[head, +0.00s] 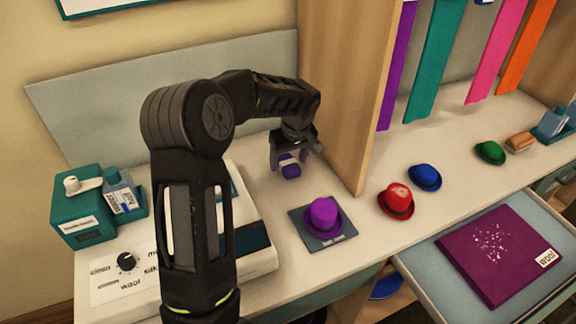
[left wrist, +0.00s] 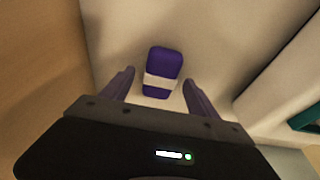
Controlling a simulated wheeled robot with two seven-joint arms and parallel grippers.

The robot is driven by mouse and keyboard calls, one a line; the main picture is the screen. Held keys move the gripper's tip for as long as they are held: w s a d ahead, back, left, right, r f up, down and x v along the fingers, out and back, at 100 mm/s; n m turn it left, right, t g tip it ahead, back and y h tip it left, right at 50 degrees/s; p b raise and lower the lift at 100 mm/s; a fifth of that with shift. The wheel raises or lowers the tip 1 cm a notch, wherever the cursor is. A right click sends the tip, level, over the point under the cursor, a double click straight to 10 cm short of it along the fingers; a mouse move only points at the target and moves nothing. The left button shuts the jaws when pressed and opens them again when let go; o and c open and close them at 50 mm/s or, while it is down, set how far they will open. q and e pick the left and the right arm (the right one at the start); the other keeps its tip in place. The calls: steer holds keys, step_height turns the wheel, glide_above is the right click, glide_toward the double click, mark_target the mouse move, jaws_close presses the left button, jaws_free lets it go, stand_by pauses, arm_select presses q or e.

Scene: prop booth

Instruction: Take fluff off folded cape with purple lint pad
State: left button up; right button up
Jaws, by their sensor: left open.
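The purple lint pad (head: 291,171) lies on the counter near the back, beside the wooden partition. In the left wrist view the pad (left wrist: 160,65) is purple with a white band, just ahead of and between the fingers. My left gripper (head: 284,160) is open, above the pad, not closed on it; it also shows in the left wrist view (left wrist: 157,90). The folded cape (head: 500,253) is magenta-purple with a "wool" label and lies in the open drawer at the right. Pale fluff (head: 490,245) is scattered on its middle. My right gripper is not in view.
A purple hat (head: 323,215) sits on a grey mat in front of the pad. Red (head: 397,200), blue (head: 425,177) and green (head: 490,152) hats stand right of the wooden partition (head: 345,90). A white machine with a dial (head: 127,262) and a teal box (head: 82,215) are at the left.

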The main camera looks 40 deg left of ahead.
mark_target(289, 163)
arm_select(q)
steer(key=shift+f+b, duration=0.25)
steer(key=shift+b, duration=0.15)
steer(key=shift+c, duration=0.2)
stand_by(0.3)
steer(key=c, duration=1.4)
steer(key=shift+r+p, duration=0.4)
steer(key=shift+p, duration=0.15)
step_height(289, 163, up, 10)
steer(key=shift+f+b, duration=0.15)
steer(key=shift+b, duration=0.2)
